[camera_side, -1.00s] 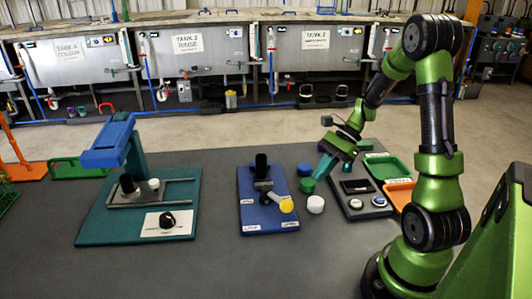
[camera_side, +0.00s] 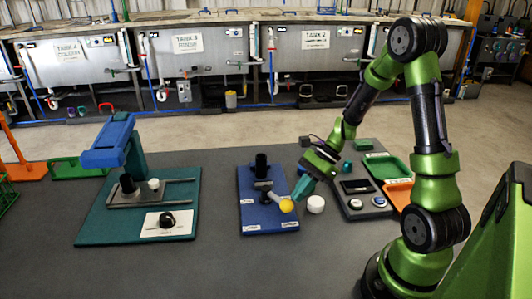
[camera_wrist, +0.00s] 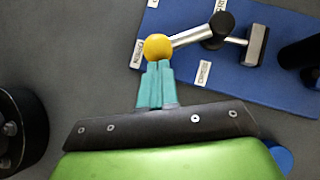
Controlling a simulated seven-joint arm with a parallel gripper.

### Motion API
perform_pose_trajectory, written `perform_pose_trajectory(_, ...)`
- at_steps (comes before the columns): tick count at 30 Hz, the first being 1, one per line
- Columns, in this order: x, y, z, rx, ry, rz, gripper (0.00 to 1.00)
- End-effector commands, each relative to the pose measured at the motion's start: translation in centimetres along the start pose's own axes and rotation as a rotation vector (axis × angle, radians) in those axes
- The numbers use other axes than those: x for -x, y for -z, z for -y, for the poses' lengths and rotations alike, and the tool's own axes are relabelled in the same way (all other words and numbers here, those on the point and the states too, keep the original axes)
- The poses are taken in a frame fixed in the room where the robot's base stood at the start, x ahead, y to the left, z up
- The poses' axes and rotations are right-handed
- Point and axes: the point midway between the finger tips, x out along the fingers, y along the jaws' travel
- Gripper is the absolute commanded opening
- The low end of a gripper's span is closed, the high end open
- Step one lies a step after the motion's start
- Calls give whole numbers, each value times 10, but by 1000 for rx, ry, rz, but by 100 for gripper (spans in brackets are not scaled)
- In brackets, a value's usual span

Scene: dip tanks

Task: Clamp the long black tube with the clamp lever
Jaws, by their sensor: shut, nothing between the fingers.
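The blue board (camera_side: 268,222) carries the clamp. Its silver lever (camera_wrist: 190,37) ends in a yellow knob (camera_side: 286,205), which points toward the front right of the board; the knob also shows in the wrist view (camera_wrist: 158,47). The lever joins a dark pivot, with a grey clamp block (camera_wrist: 255,45) beyond it. A black tube (camera_side: 262,163) stands upright on the board; it also shows in the wrist view (camera_wrist: 303,52), with a gap between it and the block. My gripper (camera_side: 297,196) is shut and empty, its teal fingertips (camera_wrist: 157,68) right at the knob; contact is unclear.
Green (camera_side: 386,167) and orange (camera_side: 398,194) trays lie further right. A teal board (camera_side: 100,222) with a blue-topped stand (camera_side: 110,145) is at left. The mat between the boards is clear.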

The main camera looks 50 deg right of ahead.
Motion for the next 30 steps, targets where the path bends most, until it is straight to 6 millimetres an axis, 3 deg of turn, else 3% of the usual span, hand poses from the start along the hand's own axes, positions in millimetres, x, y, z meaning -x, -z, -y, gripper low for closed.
perform_pose_trajectory(20,-7,-8,-7,1,-2,0,0)
perform_pose_trajectory(30,-18,-20,-16,3,-4,0,0)
